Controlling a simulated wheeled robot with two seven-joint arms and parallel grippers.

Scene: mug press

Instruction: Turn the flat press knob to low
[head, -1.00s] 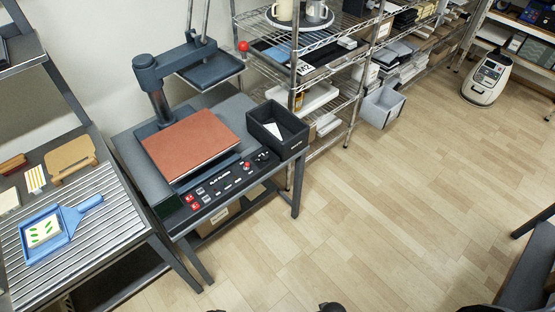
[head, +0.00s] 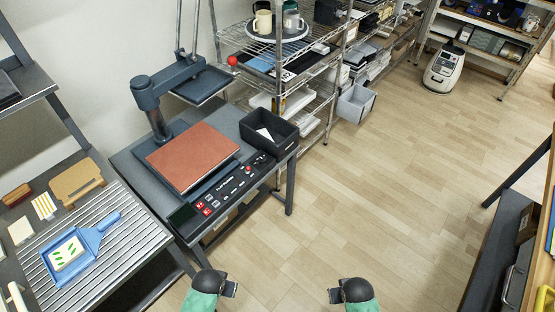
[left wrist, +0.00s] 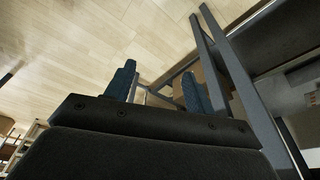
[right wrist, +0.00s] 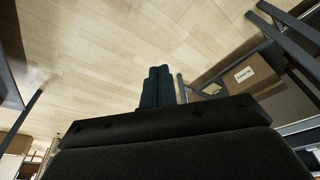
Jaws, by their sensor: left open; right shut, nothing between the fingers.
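The flat press (head: 170,127) stands on a grey table left of centre in the head view, with a brown-red pad (head: 193,157) on its bed. Its front control panel (head: 232,187) carries red displays, buttons, a red button and a dark knob (head: 262,159) near the right end. The knob's setting is too small to read. My left gripper (head: 230,289) is low in the head view, in front of the table and apart from the press; its fingers (left wrist: 160,88) are spread and empty. My right gripper (head: 335,296) is farther right over the floor; its fingers (right wrist: 158,86) are together and empty.
A black bin (head: 270,132) sits at the table's right end beside the panel. A slatted side table (head: 110,245) with a blue tray (head: 75,255) is at left. Wire shelving (head: 290,45) with mugs stands behind. The wooden floor (head: 390,180) at centre right is open.

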